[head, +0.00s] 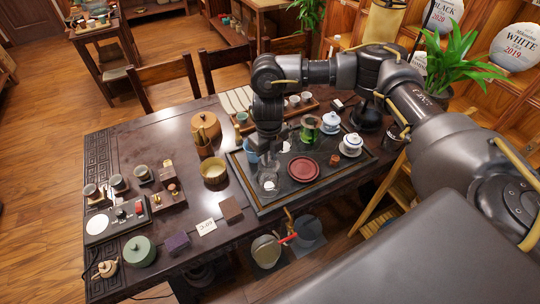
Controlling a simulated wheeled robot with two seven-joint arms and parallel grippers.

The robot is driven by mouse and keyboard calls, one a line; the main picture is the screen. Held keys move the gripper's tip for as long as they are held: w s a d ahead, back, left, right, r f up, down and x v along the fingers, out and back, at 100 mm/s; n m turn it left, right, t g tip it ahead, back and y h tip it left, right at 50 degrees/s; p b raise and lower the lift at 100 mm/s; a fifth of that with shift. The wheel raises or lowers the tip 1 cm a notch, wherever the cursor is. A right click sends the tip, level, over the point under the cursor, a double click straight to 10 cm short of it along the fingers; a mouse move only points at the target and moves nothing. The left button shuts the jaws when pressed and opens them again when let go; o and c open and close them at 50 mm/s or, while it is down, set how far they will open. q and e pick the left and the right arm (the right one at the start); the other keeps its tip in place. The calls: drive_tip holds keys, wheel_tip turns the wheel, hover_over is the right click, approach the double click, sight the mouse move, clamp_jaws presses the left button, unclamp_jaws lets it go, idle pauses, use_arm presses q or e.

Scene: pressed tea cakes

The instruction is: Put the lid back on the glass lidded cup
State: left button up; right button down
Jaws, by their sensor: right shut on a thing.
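The glass lidded cup (268,181) looks clear and stands near the left front part of the dark tea tray (262,207). My right gripper (267,160) points down just above this cup. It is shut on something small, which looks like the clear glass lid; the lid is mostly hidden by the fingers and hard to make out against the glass. I cannot tell whether the lid touches the cup's rim. My left gripper is not in view.
A dark red round dish (303,169) lies right of the cup. A green glass vessel (309,129) and two blue-and-white lidded cups (330,123) (351,145) stand farther right. A yellowish bowl (214,174) is at the left. The table's left back is bare.

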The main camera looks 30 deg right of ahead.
drive_tip(key=shift+f, duration=0.1)
wheel_tip(320, 180, down, 5)
drive_tip(key=b, duration=0.4)
drive_tip(key=shift+r+b, duration=0.2)
drive_tip(key=shift+b, duration=0.1)
drive_tip(key=shift+f+b, duration=0.55)
drive_tip(key=shift+f, duration=0.25)
idle(0.6)
drive_tip(key=shift+f, duration=0.15)
idle(0.6)
drive_tip(key=shift+a+p, duration=0.1)
drive_tip(key=shift+p, duration=0.2)
idle(0.3)
